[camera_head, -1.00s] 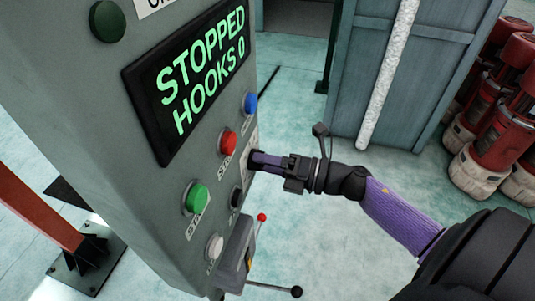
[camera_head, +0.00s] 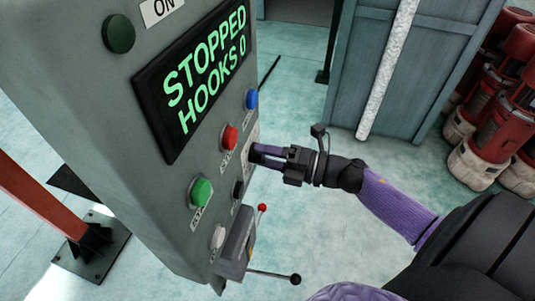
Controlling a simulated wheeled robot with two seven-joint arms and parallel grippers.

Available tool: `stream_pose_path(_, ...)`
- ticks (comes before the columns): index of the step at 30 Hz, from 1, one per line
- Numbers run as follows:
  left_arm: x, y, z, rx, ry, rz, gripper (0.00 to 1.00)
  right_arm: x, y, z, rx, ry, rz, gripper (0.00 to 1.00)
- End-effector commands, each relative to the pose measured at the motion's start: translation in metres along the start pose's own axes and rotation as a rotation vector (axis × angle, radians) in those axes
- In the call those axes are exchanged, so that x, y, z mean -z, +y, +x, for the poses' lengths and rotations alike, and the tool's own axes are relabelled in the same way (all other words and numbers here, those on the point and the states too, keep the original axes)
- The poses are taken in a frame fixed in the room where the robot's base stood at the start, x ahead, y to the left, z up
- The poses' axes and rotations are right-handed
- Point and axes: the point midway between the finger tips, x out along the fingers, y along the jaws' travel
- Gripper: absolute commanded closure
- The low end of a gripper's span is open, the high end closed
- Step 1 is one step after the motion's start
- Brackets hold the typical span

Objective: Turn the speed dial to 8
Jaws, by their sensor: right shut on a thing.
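My right gripper (camera_head: 256,155) reaches in from the right to the side of the grey control cabinet (camera_head: 150,200). Its fingers are shut at a pale plate (camera_head: 254,134) on the panel, right of the red button (camera_head: 229,137). The speed dial is hidden behind the fingers, so I cannot read its setting. The display (camera_head: 195,82) reads "STOPPED HOOKS 0". My left gripper is not in view.
Near the gripper are a blue button (camera_head: 252,98), a green button (camera_head: 201,191), a white button (camera_head: 217,237) and a small black knob (camera_head: 238,188). A lever box (camera_head: 236,243) with red-tipped and black-tipped levers juts out below. Red cylinders (camera_head: 497,95) stand far right.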

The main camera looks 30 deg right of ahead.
Motion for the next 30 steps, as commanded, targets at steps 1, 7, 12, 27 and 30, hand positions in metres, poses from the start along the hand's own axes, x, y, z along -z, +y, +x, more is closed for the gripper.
stream_pose_path(1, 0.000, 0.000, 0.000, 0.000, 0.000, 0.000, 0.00, 0.000, 0.000, 0.000, 0.001, 0.000, 0.000, 0.40)
stream_pose_path(7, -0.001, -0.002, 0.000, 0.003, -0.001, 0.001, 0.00, 0.000, 0.000, 0.000, 0.001, 0.000, -0.001, 0.06)
stream_pose_path(12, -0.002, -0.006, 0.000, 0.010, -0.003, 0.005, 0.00, 0.000, 0.000, 0.000, 0.001, 0.000, -0.001, 0.06)
stream_pose_path(27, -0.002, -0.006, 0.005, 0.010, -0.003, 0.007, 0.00, 0.000, -0.002, -0.087, 0.003, -0.001, 0.002, 0.06)
stream_pose_path(30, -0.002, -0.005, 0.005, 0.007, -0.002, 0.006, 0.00, 0.000, -0.001, -0.097, 0.003, -0.001, 0.000, 0.06)
